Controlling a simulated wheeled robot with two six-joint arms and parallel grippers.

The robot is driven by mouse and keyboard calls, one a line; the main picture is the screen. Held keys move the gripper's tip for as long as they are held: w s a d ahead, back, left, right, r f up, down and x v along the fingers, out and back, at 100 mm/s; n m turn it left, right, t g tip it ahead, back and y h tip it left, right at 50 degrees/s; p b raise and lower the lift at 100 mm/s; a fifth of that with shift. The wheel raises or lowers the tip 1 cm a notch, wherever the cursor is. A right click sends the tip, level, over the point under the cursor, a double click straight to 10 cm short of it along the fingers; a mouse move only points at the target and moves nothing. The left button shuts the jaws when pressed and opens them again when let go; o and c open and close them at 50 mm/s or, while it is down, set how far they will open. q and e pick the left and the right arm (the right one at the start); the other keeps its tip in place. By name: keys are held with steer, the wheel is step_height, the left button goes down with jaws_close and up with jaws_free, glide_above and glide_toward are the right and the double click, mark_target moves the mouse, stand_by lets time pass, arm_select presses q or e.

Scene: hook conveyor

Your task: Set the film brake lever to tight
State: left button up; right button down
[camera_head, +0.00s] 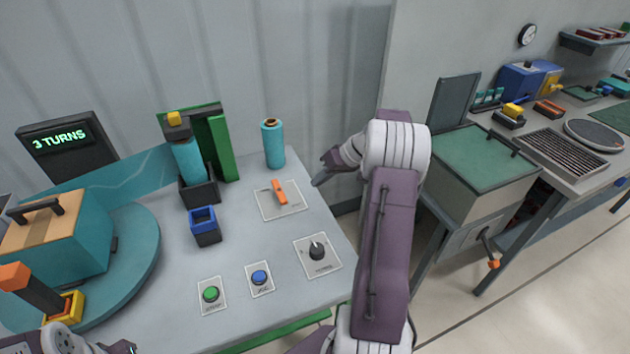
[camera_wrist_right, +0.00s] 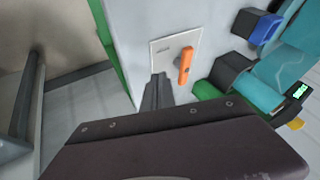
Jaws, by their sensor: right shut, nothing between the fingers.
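The film brake lever (camera_head: 280,191) is an orange handle on a white plate (camera_head: 296,207) on the grey table. In the head view it points roughly front to back, slightly slanted. It also shows in the right wrist view, where the orange lever (camera_wrist_right: 185,66) is upright on its plate. The plate's small lettering is unreadable. My right gripper (camera_head: 318,183) is shut and empty at the table's right edge, just right of the plate and apart from the lever. Its closed fingers (camera_wrist_right: 158,92) show beside the plate's lower edge in the wrist view. Part of my left arm shows at the bottom left; its fingers are unclear.
A teal film roll (camera_head: 273,145) stands behind the plate. A black knob (camera_head: 317,251), blue button (camera_head: 260,278) and green button (camera_head: 211,294) are in front. Left are a blue cup (camera_head: 204,224), a turntable (camera_head: 140,262) with a teal box, and a display (camera_head: 66,143) reading "3 TURNS".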

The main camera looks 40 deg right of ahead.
mark_target(279, 192)
steer(key=x, duration=0.6)
steer(key=shift+w+f, duration=0.1)
steer(key=shift+w, duration=0.1)
steer(key=a, duration=0.1)
steer(key=w+a, duration=0.1)
steer(key=a, duration=0.1)
steer(key=shift+a+f+p, duration=0.15)
steer(key=shift+p, duration=0.2)
steer(key=shift+a, duration=0.4)
steer(key=shift+f, duration=0.1)
steer(key=shift+w+a, duration=0.1)
